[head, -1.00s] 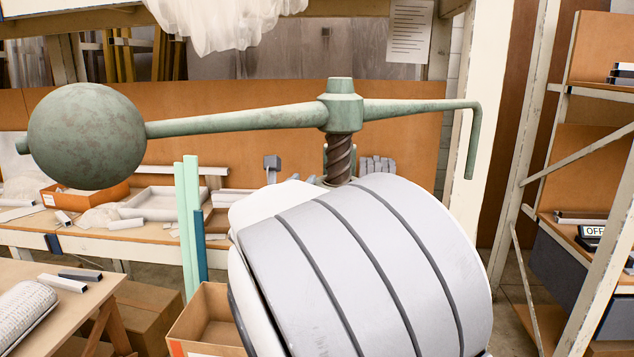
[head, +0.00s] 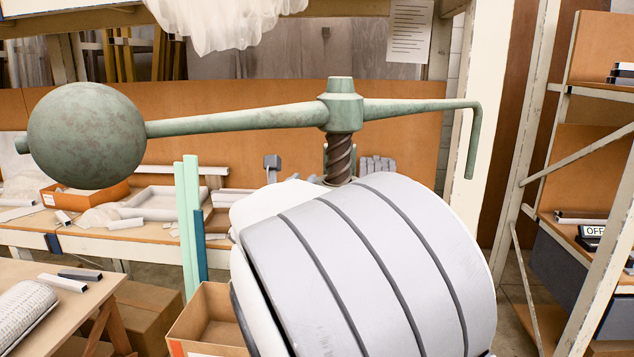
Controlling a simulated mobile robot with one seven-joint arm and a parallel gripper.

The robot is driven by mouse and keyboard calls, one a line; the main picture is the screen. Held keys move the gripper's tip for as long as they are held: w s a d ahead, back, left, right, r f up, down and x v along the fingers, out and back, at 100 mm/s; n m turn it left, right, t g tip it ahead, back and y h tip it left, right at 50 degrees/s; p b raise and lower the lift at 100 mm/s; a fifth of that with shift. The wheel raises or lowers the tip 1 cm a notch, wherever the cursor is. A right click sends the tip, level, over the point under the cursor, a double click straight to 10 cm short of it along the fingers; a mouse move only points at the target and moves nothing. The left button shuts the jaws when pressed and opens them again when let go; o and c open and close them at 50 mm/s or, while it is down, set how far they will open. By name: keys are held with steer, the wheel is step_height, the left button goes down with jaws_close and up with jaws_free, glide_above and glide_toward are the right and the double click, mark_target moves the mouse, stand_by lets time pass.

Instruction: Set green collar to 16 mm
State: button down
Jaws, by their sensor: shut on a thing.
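The fly press stands in front of me. Its green arm (head: 235,123) has a large ball weight (head: 86,135) on the left and a bent-down handle (head: 474,140) on the right. A green hub (head: 341,108) sits on top of the brown threaded screw (head: 339,158). I cannot make out a separate green collar or any millimetre scale. The large white and grey link of my own arm fills the lower middle and hides the press below the screw. My gripper is hidden too.
A bench (head: 20,236) with trays and scraps runs behind on the left. A nearer table (head: 88,308) is at lower left. Light green strips (head: 185,225) and an open cardboard box (head: 204,318) stand beside my arm. A shelf rack (head: 600,190) with a display reading "OFF" (head: 592,231) is at right.

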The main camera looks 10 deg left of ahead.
steer(key=shift+s+d+f+b, duration=0.1)
steer(key=shift+s+d+b, duration=0.6)
steer(key=shift+s+b, duration=0.25)
steer(key=shift+w, duration=0.1)
steer(key=c, duration=0.6)
jaws_free()
steer(key=shift+a, duration=0.15)
